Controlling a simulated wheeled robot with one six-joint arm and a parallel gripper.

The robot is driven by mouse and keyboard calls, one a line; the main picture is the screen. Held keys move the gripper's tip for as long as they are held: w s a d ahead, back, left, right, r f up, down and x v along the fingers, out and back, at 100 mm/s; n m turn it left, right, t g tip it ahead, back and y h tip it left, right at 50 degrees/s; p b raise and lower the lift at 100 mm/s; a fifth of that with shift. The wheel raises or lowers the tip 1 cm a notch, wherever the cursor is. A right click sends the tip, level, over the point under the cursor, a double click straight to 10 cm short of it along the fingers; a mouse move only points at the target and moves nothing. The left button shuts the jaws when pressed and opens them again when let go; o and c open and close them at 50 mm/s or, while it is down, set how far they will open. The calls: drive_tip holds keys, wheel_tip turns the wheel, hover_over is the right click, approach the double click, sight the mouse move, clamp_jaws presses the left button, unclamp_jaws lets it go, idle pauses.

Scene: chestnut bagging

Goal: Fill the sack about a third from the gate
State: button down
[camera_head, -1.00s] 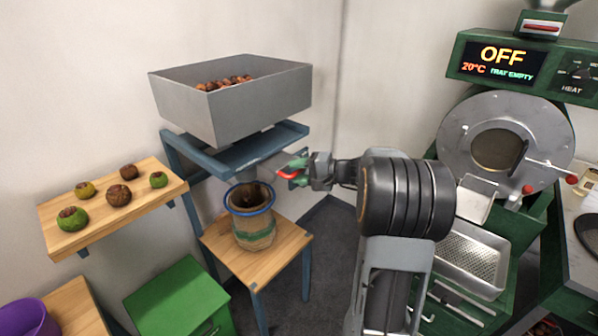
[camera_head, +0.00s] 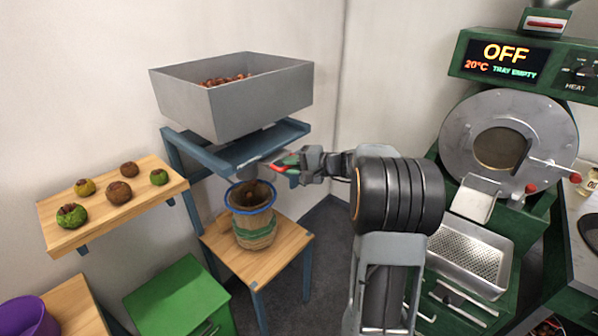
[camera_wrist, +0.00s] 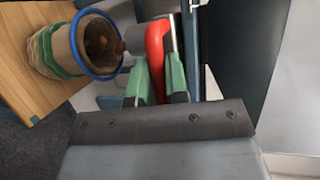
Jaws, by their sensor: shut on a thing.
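The sack (camera_head: 254,228), woven with a blue rim and green band, stands upright and open on a wooden stand below the hopper (camera_head: 240,105). Brown chestnuts show in the hopper, and some brown pieces show inside the sack in the wrist view (camera_wrist: 58,48); its fill level is hard to judge. My gripper (camera_head: 290,161) is at the gate under the hopper, right of and above the sack mouth. In the wrist view its green fingers (camera_wrist: 158,82) are shut on the red gate handle (camera_wrist: 155,50). A small dark-red piece (camera_wrist: 121,46) shows between the grey gate part and the sack mouth.
A wooden shelf (camera_head: 140,199) with several green and brown fruits is at left. A green cabinet (camera_head: 175,296) and purple bowl (camera_head: 28,318) stand below. The roaster (camera_head: 460,135), its display reading OFF and tray empty, stands at right. A blue frame (camera_head: 176,160) surrounds the gate.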

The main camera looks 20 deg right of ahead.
drive_tip(key=shift+w+a+r, duration=0.1)
drive_tip(key=shift+w+a, duration=0.1)
drive_tip(key=shift+w, duration=0.3)
drive_tip(key=c, duration=1.1)
unclamp_jaws()
drive_tip(key=shift+w+a, duration=0.1)
drive_tip(key=shift+c, duration=0.2)
drive_tip(key=b+v, duration=0.1)
drive_tip(key=v, duration=1.2)
drive_tip(key=shift+s+d+b, duration=0.25)
drive_tip(key=shift+d+b, duration=0.1)
drive_tip(key=shift+b, duration=0.05)
drive_tip(key=shift+r, duration=0.1)
